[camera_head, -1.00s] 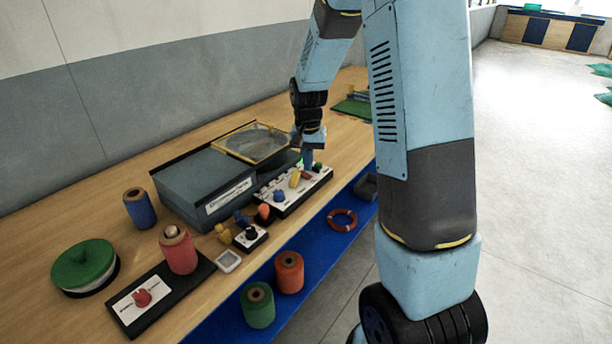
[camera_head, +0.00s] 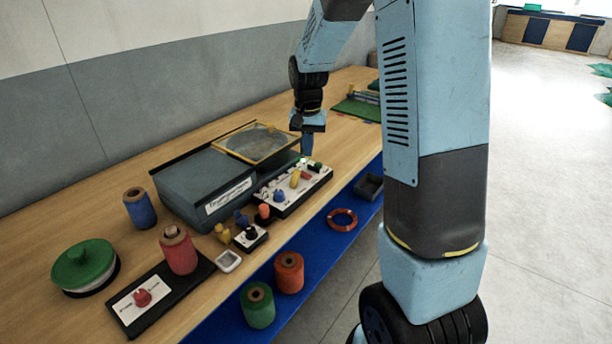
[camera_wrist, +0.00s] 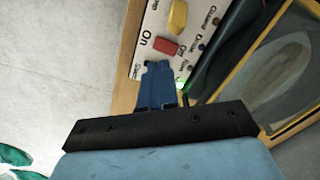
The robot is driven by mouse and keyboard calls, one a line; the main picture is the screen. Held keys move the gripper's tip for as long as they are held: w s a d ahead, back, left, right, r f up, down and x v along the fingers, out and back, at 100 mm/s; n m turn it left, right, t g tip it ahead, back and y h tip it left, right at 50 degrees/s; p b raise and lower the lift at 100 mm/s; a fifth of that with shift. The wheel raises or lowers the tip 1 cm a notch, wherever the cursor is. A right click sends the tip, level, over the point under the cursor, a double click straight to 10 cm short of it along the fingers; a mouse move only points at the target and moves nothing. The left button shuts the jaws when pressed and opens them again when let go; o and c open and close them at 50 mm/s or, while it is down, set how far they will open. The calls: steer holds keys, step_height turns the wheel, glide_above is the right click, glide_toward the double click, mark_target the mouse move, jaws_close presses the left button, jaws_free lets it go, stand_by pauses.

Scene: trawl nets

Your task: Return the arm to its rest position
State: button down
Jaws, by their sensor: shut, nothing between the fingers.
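My gripper (camera_head: 307,146) points down above the far right end of the white control panel (camera_head: 290,190) on the bench. In the wrist view my gripper (camera_wrist: 157,72) has its blue fingers together with nothing between them. The panel shows there (camera_wrist: 150,24) beyond the fingertips, with a red switch (camera_wrist: 165,46), a yellow knob (camera_wrist: 177,16) and the word "On". A green light glows beside the fingers. My arm rises from the gripper and covers part of the right of the head view.
A grey box (camera_head: 190,186) with a yellow-framed lid (camera_head: 240,150) stands behind the panel. Several twine spools, one red (camera_head: 178,252), stand at the left and front. A green board (camera_head: 352,109) lies farther along the bench. Open floor (camera_head: 550,150) is to the right.

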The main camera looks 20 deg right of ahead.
steer(key=s+r+n+t, duration=0.2)
steer(key=s+r+t, duration=0.1)
steer(key=s+r, duration=0.95)
steer(key=s+r+n+t, duration=0.1)
steer(key=s+r, duration=0.1)
steer(key=s, duration=0.6)
steer(key=s+r+n+t, duration=0.1)
steer(key=s+r, duration=0.2)
steer(key=s, duration=0.5)
steer(key=shift+d+n+t, duration=0.2)
steer(key=shift+n+t, duration=0.1)
steer(key=shift+n, duration=0.1)
